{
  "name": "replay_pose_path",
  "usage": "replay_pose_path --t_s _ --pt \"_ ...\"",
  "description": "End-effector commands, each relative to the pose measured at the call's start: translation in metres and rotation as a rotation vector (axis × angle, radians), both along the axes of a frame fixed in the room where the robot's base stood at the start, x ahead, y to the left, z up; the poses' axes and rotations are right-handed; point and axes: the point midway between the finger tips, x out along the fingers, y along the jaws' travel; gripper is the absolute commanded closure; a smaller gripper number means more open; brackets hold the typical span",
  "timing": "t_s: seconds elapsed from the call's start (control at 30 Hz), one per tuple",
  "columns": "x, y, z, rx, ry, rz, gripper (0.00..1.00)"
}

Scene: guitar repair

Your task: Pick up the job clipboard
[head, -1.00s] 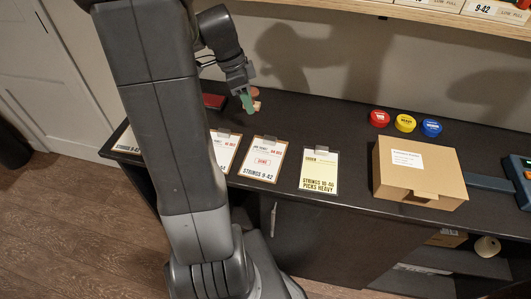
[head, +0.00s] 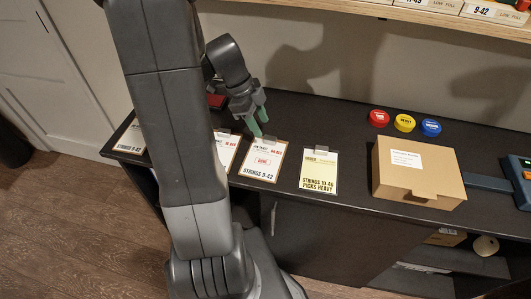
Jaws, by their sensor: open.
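Several clipped sheets lie in a row on the dark bench. One clipboard (head: 263,161) has a white sheet reading "STRINGS 9-42" with a red stamp. To its right is a pale yellow order sheet (head: 319,172) reading "STRINGS 10-46 PICKS HEAVY". To its left, another white sheet (head: 226,147) is partly hidden behind my arm. A fourth sheet (head: 131,139) lies at the far left. I cannot tell by name which is the job clipboard. My gripper (head: 260,123) has green fingertips, is open, and points down just behind the top of the stamped clipboard. Contact is not visible.
A cardboard box (head: 418,178) stands to the right on the bench (head: 345,125). Red (head: 379,118), yellow (head: 404,123) and blue (head: 430,127) round tins sit behind it. A red object (head: 216,101) is partly hidden by my arm. A shelf (head: 400,12) overhangs the back.

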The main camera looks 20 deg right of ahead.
Motion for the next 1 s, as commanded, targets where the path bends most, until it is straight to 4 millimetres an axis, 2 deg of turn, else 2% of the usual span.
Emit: replay_pose_path --t_s 0.13,0.4,0.7,0.77,0.93,1.0 --pt "-0.005 -0.006 -0.01 0.001 0.002 -0.002 0.55" --pt "-0.016 -0.02 -0.042 0.002 0.002 0.0 0.55" --pt "-0.016 -0.021 -0.047 0.002 -0.001 0.0 0.55" --pt "-0.016 -0.021 -0.047 0.002 -0.001 0.001 0.64" --pt "-0.016 -0.021 -0.047 0.002 -0.001 0.001 0.98" --pt "-0.016 -0.021 -0.047 0.001 -0.002 0.001 1.0"
